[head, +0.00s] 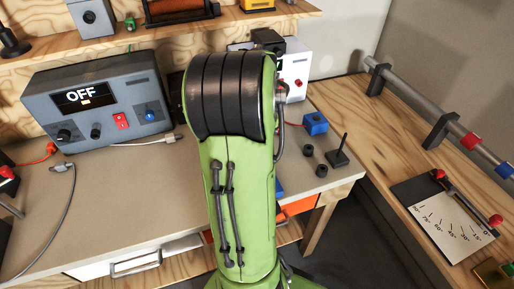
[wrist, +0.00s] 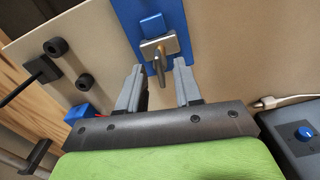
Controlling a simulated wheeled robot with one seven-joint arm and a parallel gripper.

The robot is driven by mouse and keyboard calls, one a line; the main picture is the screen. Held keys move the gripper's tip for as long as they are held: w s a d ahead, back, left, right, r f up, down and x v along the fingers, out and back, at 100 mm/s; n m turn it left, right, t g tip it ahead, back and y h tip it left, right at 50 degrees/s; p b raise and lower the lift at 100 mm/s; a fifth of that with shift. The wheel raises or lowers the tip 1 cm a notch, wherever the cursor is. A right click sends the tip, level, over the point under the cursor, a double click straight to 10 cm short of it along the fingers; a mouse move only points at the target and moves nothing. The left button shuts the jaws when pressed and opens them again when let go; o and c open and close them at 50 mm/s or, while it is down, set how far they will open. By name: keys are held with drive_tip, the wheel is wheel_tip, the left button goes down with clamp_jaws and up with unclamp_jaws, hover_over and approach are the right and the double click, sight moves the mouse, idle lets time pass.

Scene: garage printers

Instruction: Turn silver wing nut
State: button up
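A silver wing nut (wrist: 159,50) shows in the wrist view, with a flat metal bar across it and a short piece pointing down the picture. It sits by a small blue block on a blue plate (wrist: 180,14). My gripper (wrist: 160,75) is open, its two grey fingers apart on either side below the wing nut. No contact between the fingers and the nut is visible. In the head view my green arm covers the wing nut and gripper; only a sliver of blue (head: 279,189) shows beside the arm.
A grey box reading OFF (head: 95,102) stands at the left of the bench, with a loose cable in front. To the right are a blue block (head: 316,123), black round pieces (head: 308,150) and a black post (head: 340,151). A side bench holds a pipe (head: 420,105) and an angle chart (head: 452,222).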

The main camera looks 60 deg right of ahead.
wheel_tip(320, 180, up, 3)
drive_tip(key=p, duration=0.3)
drive_tip(key=shift+r, duration=0.2)
drive_tip(key=shift+f, duration=0.1)
